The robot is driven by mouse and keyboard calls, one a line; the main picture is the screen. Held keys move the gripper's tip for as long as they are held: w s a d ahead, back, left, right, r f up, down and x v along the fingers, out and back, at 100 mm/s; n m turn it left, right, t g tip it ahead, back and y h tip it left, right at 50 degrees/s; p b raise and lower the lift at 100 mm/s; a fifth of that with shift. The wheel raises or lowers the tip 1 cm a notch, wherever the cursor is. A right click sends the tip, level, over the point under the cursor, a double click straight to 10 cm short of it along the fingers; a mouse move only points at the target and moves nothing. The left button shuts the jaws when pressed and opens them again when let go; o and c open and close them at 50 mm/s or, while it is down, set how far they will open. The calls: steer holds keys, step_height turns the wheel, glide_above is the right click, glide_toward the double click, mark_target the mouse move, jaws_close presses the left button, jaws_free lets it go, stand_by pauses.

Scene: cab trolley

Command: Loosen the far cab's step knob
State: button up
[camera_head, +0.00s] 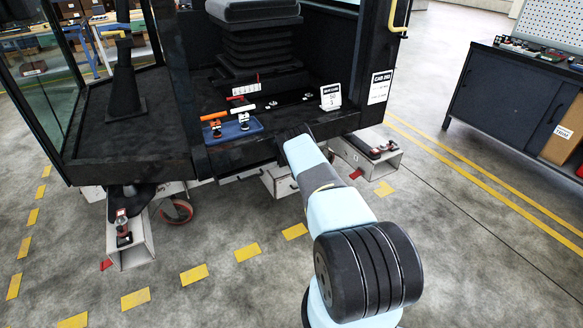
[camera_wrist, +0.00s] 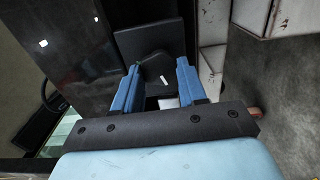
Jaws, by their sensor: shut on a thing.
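The cab (camera_head: 305,100) stands on a trolley, with a "CAB 203" sign (camera_head: 380,87) on its dark post. My arm reaches to the cab's lower edge, where my gripper (camera_head: 293,133) is mostly hidden behind my own wrist. In the wrist view my gripper (camera_wrist: 158,77) has its two blue fingers on either side of a dark rounded knob (camera_wrist: 155,66) and is shut on it. The knob lies against a dark square plate (camera_wrist: 150,42). A small white mark shows on the knob. Its far side is hidden.
Pale trolley channels (camera_head: 366,158) jut out below. A dark cabinet (camera_head: 500,90) stands right. The floor between is clear.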

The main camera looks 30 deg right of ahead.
steer(key=shift+a+f+n, duration=0.15)
steer(key=shift+f+n, duration=0.05)
steer(key=shift+n, duration=1.55)
steer(key=shift+a+f+n, duration=0.1)
steer(key=shift+f+n, duration=0.05)
steer(key=shift+n, duration=1.6)
steer(key=shift+s, duration=0.1)
steer(key=shift+d, duration=0.1)
steer(key=o, duration=1.1)
steer(key=shift+c, duration=0.2)
steer(key=shift+d+r, duration=0.1)
steer(key=s, duration=1.3)
steer(key=shift+s+d, duration=0.2)
steer(key=shift+s, duration=0.1)
